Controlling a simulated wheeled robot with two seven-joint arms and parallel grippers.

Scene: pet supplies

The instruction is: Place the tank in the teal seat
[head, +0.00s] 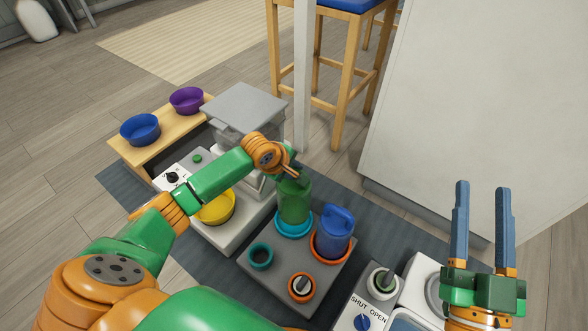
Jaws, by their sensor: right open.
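A green tank (294,202) stands upright at the teal seat (293,231), a ring on a dark grey board. Its lower end overlaps the ring; I cannot tell whether it is fully seated. My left gripper (291,172) is at the tank's top, its fingers mostly hidden by the wrist, so its grip is unclear. A blue tank (334,232) stands in the larger orange seat (329,255) to the right. My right gripper (482,190) is open and empty, fingers pointing up, at the far right, apart from both tanks.
The board (262,284) also bears a small teal ring (261,257) and a small orange ring (301,287). A yellow bowl (215,209) sits in a white feeder at left. Blue (140,130) and purple (187,100) bowls stand behind. A panel marked SHUT OPEN (368,306) is at front right.

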